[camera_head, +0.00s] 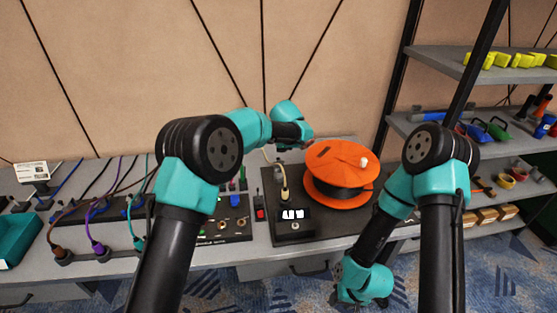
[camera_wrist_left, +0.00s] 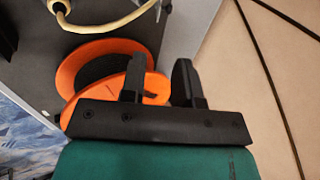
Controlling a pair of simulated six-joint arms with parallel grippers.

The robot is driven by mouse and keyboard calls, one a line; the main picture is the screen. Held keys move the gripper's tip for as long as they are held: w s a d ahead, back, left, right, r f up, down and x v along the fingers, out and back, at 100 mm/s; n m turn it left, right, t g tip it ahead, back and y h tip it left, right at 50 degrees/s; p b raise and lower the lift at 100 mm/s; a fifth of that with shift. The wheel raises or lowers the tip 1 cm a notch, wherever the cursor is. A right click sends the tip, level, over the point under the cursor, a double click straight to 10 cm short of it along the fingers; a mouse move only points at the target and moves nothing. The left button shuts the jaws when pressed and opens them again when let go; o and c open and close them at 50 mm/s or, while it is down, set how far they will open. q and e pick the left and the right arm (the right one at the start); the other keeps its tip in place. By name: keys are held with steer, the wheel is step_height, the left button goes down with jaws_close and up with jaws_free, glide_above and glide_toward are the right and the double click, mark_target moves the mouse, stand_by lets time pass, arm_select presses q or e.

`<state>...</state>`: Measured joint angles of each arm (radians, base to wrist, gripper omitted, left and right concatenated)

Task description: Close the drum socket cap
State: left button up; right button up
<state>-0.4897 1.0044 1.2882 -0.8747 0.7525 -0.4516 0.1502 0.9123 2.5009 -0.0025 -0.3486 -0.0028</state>
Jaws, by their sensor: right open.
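An orange cable drum (camera_head: 345,165) with a dark core stands on a black base plate (camera_head: 275,210) on the bench. Its top face has a dark slot and a pale knob (camera_head: 363,161). I cannot make out which part is the socket cap or whether it is open. My left gripper (camera_head: 306,141) is at the drum's back left edge, small in the head view. In the left wrist view its two black fingers (camera_wrist_left: 160,80) are apart and empty, with the orange drum (camera_wrist_left: 85,62) behind them. My right gripper (camera_head: 338,297) is open, low in front of the bench, partly hidden.
A pale cable with a plug (camera_head: 285,194) stands left of the drum, behind a small display (camera_head: 292,214). A panel with coloured cables (camera_head: 100,210) and a teal bin (camera_head: 15,240) are further left. Shelves (camera_head: 490,130) with tools stand at the right.

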mark_target(278, 160)
arm_select(q)
steer(key=x, duration=1.3)
steer(key=shift+d+f, duration=0.1)
steer(key=shift+f, duration=0.15)
steer(key=shift+c, duration=0.3)
jaws_close()
